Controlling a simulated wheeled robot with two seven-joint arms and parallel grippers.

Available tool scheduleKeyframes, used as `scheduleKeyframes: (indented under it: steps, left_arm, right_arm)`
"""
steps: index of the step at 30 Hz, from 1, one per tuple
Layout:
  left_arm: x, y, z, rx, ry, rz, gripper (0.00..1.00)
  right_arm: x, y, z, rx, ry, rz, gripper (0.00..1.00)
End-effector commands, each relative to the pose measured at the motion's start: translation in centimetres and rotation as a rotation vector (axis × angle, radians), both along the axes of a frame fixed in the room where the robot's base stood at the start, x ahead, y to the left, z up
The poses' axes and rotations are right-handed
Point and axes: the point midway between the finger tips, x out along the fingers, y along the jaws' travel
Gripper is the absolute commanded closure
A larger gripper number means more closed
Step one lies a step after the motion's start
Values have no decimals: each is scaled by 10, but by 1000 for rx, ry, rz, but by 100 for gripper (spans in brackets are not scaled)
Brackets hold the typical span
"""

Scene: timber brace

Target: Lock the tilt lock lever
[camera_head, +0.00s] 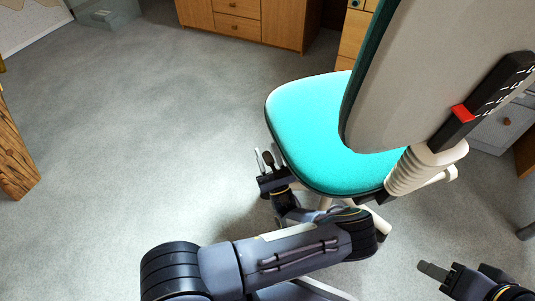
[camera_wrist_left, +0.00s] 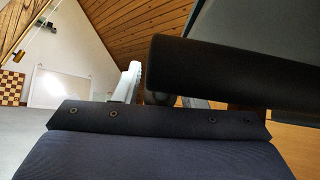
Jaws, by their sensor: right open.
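The chair has a teal seat (camera_head: 310,125). A dark lever knob (camera_head: 267,158), which looks like the tilt lock lever, shows at the seat's left edge. My left gripper (camera_head: 268,163) is there, its pale fingers apart on either side of the knob. In the left wrist view a thick black cylindrical handle (camera_wrist_left: 240,72) crosses the right half, close to the camera. One finger shows left of its end, and the other is partly hidden behind it. I cannot tell whether they touch it. My right gripper (camera_head: 433,271) is open and empty at the lower right, apart from the chair.
The grey chair back (camera_head: 430,70) leans over the seat's right side and carries a black bar with a red tab (camera_head: 462,112). Wooden drawers (camera_head: 238,15) stand at the back. A wooden piece (camera_head: 14,150) stands at the left edge. The carpet (camera_head: 140,130) between is clear.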

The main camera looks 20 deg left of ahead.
Motion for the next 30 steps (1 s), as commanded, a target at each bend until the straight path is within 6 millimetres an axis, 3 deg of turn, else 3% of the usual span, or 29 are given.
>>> scheduleKeyframes:
  steps: [11, 24, 30]
  left_arm:
    - [-1, -1, -1, 0, 1, 1, 54]
    - [-34, -37, -45, -2, 1, 2, 54]
    - [-40, -44, -51, -1, -1, 2, 54]
  right_arm:
    - [0, 0, 1, 0, 0, 0, 54]
    - [0, 0, 6, 0, 0, 0, 54]
    - [0, 0, 5, 0, 0, 0, 54]
